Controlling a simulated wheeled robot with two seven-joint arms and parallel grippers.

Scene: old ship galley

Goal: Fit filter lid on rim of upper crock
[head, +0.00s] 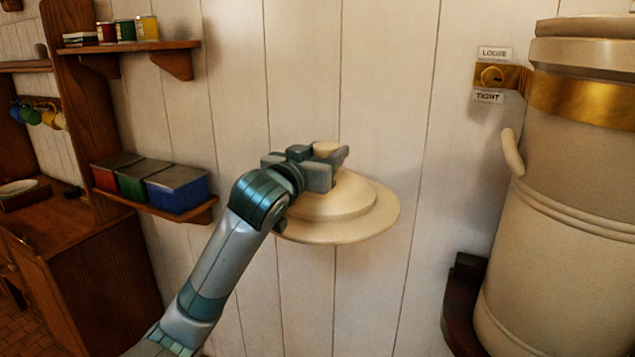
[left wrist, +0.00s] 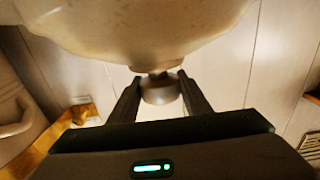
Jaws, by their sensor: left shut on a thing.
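The filter lid (head: 338,216) is a cream, stepped disc with a knob on top. It hangs in the air in front of the panelled wall, a little tilted. The upper crock (head: 582,90) is the cream vessel at the right, cut off by the picture's edge. The lid is well to its left and apart from it. My right gripper is not in view.
A brass band (head: 580,103) rings the crock, with a bracket between LOOSE and TIGHT labels (head: 488,97). A handle (head: 512,152) juts from the crock's left. Shelves with tins (head: 180,187) are at the left. The wall between lid and crock is clear.

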